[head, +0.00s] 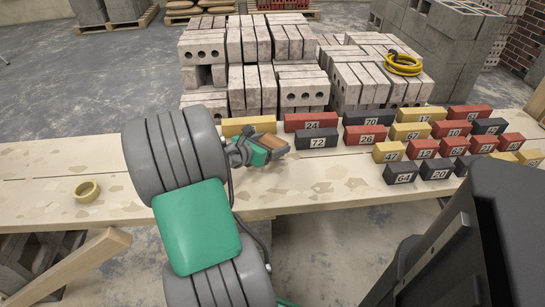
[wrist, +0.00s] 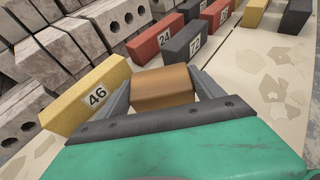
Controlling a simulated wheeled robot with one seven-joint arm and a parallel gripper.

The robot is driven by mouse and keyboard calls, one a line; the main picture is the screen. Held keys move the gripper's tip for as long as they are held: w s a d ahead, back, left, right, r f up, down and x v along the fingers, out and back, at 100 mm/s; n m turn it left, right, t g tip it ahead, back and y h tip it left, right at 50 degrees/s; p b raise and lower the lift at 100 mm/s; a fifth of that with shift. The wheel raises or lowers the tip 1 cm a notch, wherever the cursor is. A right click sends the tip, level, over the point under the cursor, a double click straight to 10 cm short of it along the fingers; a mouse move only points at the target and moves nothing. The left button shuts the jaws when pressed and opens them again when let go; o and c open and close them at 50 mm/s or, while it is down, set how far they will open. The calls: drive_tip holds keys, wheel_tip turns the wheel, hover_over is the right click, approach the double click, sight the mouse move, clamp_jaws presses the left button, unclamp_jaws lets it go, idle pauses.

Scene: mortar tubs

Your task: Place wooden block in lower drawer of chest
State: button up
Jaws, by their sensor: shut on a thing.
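The wooden block (head: 270,140) is a plain brown piece above the plank table, behind its middle. In the wrist view the wooden block (wrist: 163,86) sits between the two grey fingers. My gripper (head: 268,146) is shut on it, and in the wrist view my gripper (wrist: 163,92) has one finger on each side of it. I cannot tell whether the block touches the table. No chest or drawer can be made out in either view.
A yellow block marked 46 (wrist: 95,96) lies close to the left finger. Red block 24 (head: 311,121) and black block 72 (head: 317,139) lie to the right, with several more numbered blocks beyond. Brick stacks (head: 255,85) stand behind. A yellow ring (head: 87,191) lies left on the planks (head: 320,185).

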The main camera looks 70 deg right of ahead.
drive_tip(key=f+b, duration=0.1)
drive_tip(key=f, duration=0.1)
drive_tip(key=d+f+b, duration=0.1)
drive_tip(key=f, duration=0.1)
drive_tip(key=shift+f, duration=0.2)
drive_tip(key=shift+r, duration=0.15)
drive_tip(key=o, duration=1.5)
drive_tip(key=shift+c, duration=0.2)
